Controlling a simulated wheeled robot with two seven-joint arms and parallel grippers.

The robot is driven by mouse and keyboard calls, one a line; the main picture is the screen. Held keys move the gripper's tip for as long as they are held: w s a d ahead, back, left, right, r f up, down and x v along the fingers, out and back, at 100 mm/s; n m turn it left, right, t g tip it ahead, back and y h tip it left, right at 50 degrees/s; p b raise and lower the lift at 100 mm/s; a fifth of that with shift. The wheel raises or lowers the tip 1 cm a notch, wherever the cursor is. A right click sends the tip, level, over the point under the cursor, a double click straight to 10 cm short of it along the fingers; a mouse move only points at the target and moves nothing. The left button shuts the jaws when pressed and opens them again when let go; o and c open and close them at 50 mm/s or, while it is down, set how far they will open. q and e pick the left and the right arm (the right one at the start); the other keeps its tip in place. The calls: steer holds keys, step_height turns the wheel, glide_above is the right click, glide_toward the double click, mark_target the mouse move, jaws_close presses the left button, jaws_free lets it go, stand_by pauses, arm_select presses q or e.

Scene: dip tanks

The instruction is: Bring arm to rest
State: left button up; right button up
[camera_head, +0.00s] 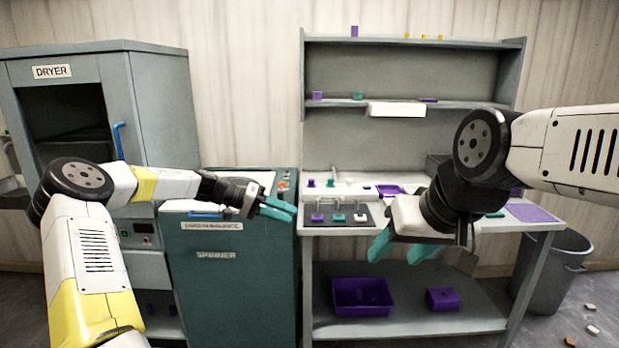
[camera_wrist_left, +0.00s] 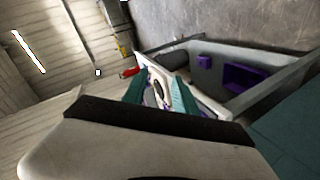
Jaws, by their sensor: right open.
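My left gripper (camera_head: 278,208) reaches in from the left, in front of the spinner's upper right edge. Its teal fingers (camera_wrist_left: 158,92) stand apart in the left wrist view, with nothing seen held between them. My right gripper (camera_head: 402,251) hangs in front of the workbench, fingers pointing down. Its teal fingers are spread and empty, and its wrist hides part of the bench top. My left arm (camera_head: 85,250) is bent upward at the elbow. My right arm (camera_head: 565,150) comes in high from the right.
The teal spinner (camera_head: 235,265) stands below my left gripper, beside the dryer (camera_head: 95,62). The workbench (camera_head: 318,230) holds small purple, teal and white parts. A purple bin (camera_head: 362,312) sits on its lower shelf. A grey waste bin (camera_head: 548,275) stands at right.

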arm_select(q)
steer(key=s+d+r+y, duration=0.1)
steer(key=s+r+y, duration=0.1)
steer(key=s+y, duration=0.3)
steer(key=s+d+r+y, duration=0.2)
steer(key=s, duration=0.6)
steer(key=s+a+r+n+t+y, duration=0.1)
steer(key=s+a+r, duration=0.1)
steer(key=s, duration=0.5)
steer(key=s+a+r+n+t+y, duration=0.1)
steer(key=s+a+r+t, duration=0.1)
steer(key=s, duration=0.6)
steer(key=s+a+r+n+t+y, duration=0.1)
steer(key=s+a+r+t+y, duration=0.1)
steer(key=s+a+r, duration=0.2)
steer(key=shift+s+a+n, duration=0.4)
steer(key=shift+s+a, duration=0.6)
steer(key=shift+s, duration=1.05)
